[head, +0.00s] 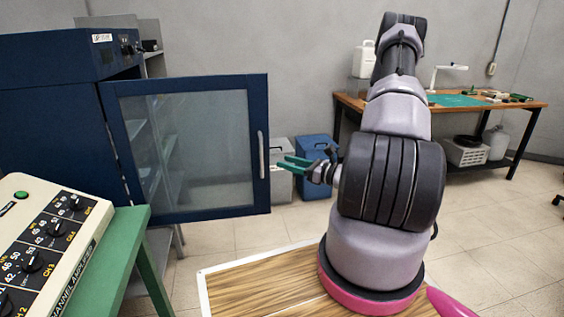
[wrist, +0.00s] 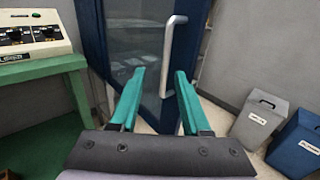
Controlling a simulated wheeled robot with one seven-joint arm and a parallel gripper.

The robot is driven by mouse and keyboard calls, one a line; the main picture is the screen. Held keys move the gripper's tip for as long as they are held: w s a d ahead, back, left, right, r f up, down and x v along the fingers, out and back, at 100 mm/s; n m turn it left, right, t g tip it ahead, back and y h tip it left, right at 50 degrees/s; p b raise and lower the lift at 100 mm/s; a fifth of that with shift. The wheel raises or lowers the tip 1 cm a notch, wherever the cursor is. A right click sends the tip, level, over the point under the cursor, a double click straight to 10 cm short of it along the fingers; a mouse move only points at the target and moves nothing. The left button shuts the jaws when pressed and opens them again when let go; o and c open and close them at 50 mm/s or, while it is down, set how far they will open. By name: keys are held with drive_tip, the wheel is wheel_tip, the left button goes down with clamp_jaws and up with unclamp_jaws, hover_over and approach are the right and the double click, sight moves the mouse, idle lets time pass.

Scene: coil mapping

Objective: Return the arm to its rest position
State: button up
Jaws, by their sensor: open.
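My gripper (head: 293,164) shows in the head view beside my raised arm, pointing left toward the open cabinet door. In the wrist view its two teal fingers (wrist: 160,98) are spread apart with nothing between them. The blue-framed glass door (head: 262,100) stands open from the dark blue cabinet (head: 45,125). Its handle (head: 261,155) is left of the fingertips in the head view. In the wrist view the handle (wrist: 168,55) appears beyond the fingers; I cannot tell the exact gap.
A green table (head: 130,235) with a channel amplifier (head: 45,250) stands at left. A grey bin (head: 281,170) and a blue bin (head: 316,150) stand behind my gripper. A wooden workbench (head: 460,107) is at back right. Open tiled floor (head: 490,220) lies at right.

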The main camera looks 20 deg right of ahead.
idle(0.4)
drive_tip(key=s+a+r+n+g+y, duration=0.1)
drive_tip(key=s+a+r+n+g, duration=0.45)
drive_tip(key=r+n+g, duration=0.2)
drive_tip(key=s+a+r+n+g+y, duration=0.1)
drive_tip(key=s+a+r+n+g, duration=0.4)
drive_tip(key=r+n, duration=0.4)
drive_tip(key=s+d+r+n+t+h, duration=0.2)
drive_tip(key=s+r+n+h, duration=0.2)
drive_tip(key=r, duration=0.4)
drive_tip(key=s+d+r+n+t+h, duration=0.1)
drive_tip(key=s+r+n+t+h, duration=0.2)
drive_tip(key=r+h, duration=0.4)
drive_tip(key=shift+s+d+r+n, duration=0.4)
drive_tip(key=shift+s+r, duration=0.15)
drive_tip(key=shift+r, duration=0.15)
drive_tip(key=shift+t, duration=0.25)
